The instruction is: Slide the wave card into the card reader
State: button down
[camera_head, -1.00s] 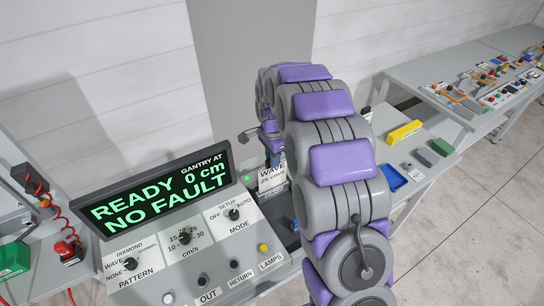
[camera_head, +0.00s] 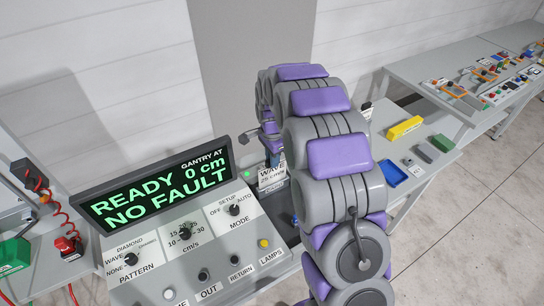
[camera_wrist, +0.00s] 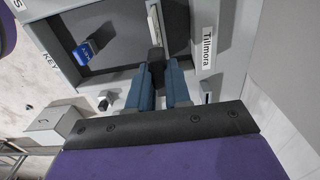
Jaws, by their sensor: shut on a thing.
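The wave card (camera_head: 270,174) is white with "WAVE" and a cm/s speed printed on it. It stands roughly upright behind the right end of the console, below my gripper (camera_head: 270,146). My gripper also shows in the wrist view (camera_wrist: 161,74), its blue-grey fingers shut on a dark grip piece at the card's top. A pale strip (camera_wrist: 154,22) beyond the fingertips looks like the card or slot edge. The card reader seems to be the grey housing beside a green light (camera_head: 248,174). My arm and the card hide its slot, so I cannot tell how deep the card is.
The console display (camera_head: 160,186) reads "READY 0 cm" and "NO FAULT", with knobs below. A blue key-like piece (camera_wrist: 88,49) sits in a recess in the wrist view. A blue tray (camera_head: 393,174) and yellow block (camera_head: 405,127) lie on the right bench.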

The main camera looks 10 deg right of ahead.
jog(key=shift+f, duration=1)
jog(key=c, duration=1)
grip_release()
notch_tip(320, 180, up, 17)
jog(key=shift+w+r+p, duration=0.1)
jog(key=shift+r+p, duration=0.1)
jog(key=shift+p, duration=0.3)
